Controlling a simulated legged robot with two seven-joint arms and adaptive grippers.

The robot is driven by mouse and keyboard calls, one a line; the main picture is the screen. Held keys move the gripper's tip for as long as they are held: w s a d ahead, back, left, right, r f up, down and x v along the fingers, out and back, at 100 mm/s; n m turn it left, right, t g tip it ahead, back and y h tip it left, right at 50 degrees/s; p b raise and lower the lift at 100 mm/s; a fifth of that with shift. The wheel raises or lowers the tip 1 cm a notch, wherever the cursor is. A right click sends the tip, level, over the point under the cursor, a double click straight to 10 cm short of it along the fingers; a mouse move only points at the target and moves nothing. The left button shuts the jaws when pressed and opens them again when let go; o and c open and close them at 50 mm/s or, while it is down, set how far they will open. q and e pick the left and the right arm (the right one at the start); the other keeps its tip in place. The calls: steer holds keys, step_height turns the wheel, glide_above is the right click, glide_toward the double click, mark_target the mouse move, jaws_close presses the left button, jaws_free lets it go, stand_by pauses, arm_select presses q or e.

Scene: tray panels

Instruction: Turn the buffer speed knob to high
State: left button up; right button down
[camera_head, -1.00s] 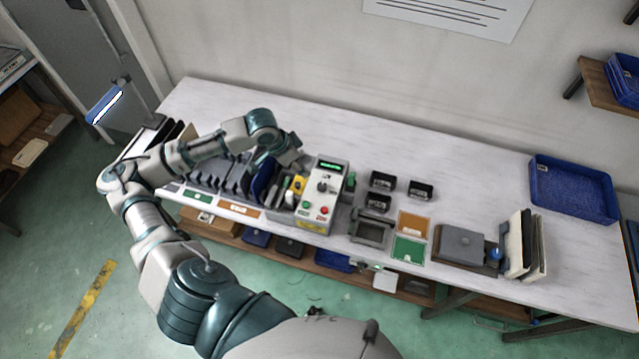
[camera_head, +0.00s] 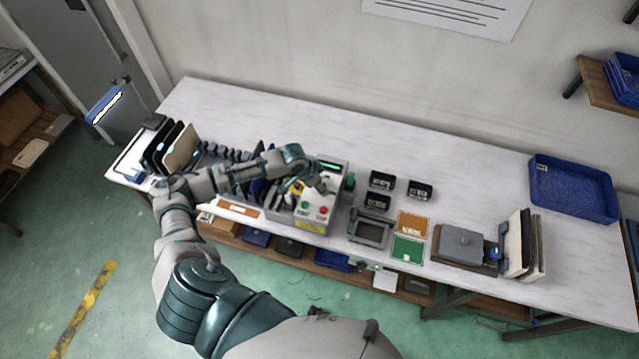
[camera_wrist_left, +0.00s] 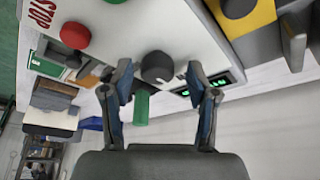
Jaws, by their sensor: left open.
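The control box (camera_head: 313,214) stands on the bench with a lit green display (camera_head: 331,166), a green button (camera_head: 305,205) and a red button (camera_head: 323,210) on its face. My left gripper (camera_head: 322,184) is over the upper face of the box and hides the knob in the head view. In the left wrist view, the dark round knob (camera_wrist_left: 157,67) stands on the white panel. My open left gripper (camera_wrist_left: 160,76) has one finger on each side of the knob's line; I cannot tell whether they touch it. The red button (camera_wrist_left: 75,35) lies to its left. My right gripper is not in view.
A green cylinder (camera_wrist_left: 141,108) sticks out at the box's edge, close to the left finger. Upright dark panels (camera_head: 262,185) stand left of the box. Small black bins (camera_head: 382,181) stand to its right. The back of the bench is clear.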

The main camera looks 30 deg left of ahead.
arm_select(q)
steer(key=shift+d, duration=0.1)
steer(key=shift+c, duration=0.3)
jaws_close()
